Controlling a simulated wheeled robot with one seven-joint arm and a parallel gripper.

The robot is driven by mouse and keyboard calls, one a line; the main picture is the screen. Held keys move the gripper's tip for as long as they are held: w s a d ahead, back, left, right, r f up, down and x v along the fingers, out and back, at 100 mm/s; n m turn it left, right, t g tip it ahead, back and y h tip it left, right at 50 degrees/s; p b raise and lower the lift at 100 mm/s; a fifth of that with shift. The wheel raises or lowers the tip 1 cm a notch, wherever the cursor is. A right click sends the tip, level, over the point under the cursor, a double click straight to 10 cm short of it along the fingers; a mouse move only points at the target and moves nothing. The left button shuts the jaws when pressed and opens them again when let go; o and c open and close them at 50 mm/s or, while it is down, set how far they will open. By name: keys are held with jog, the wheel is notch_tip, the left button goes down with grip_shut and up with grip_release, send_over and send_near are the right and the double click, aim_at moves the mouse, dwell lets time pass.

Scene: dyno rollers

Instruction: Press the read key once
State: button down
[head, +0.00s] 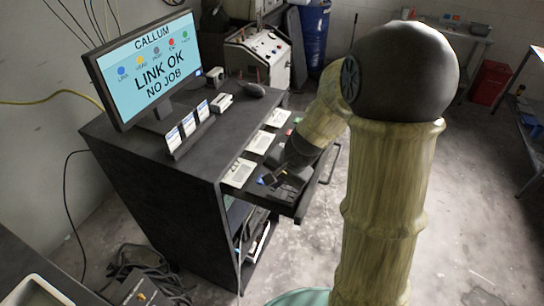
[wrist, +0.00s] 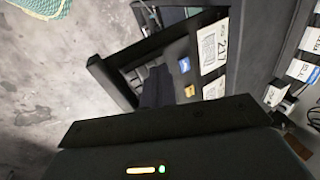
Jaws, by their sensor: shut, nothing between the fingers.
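A pull-out shelf (head: 294,207) extends from the dark cabinet, with small coloured keys and white cards on it. In the wrist view a blue key (wrist: 184,65) and a yellow-orange key (wrist: 186,92) sit beside the white cards. The blue key also shows in the head view (head: 261,181). The labels on these keys are too small to read, so I cannot tell which is the read key. My gripper (head: 272,178) is shut and empty, low over the shelf close to the blue key. In the wrist view its dark fingers (wrist: 157,86) point beside the yellow-orange key; contact cannot be told.
White cards (head: 240,172) line the shelf. Floor is open at right.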

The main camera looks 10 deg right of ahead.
jog(key=shift+w+d+r+m+t+y+p, duration=0.65)
jog(key=shift+w+d+m+t+y+p, duration=0.95)
jog(key=shift+w+m, duration=5.55)
jog(key=f+n+b, duration=0.1)
jog(key=f, duration=0.1)
jog(key=w+f+n+b, duration=0.1)
jog(key=f+b, duration=0.1)
jog(key=w+f+n+t+b, duration=0.1)
jog(key=f, duration=0.1)
jog(key=shift+w+f+h+b, duration=0.25)
jog(key=shift+f+h+b, duration=0.05)
jog(key=shift+h+b, duration=0.1)
jog(key=shift+f+b, duration=0.7)
jog(key=shift+b, duration=0.1)
jog(key=shift+f+b, duration=0.35)
jog(key=shift+b, duration=0.25)
jog(key=shift+f+b, duration=0.4)
jog(key=shift+b, duration=0.2)
jog(key=shift+r+p, duration=0.5)
jog(key=shift+r, duration=0.3)
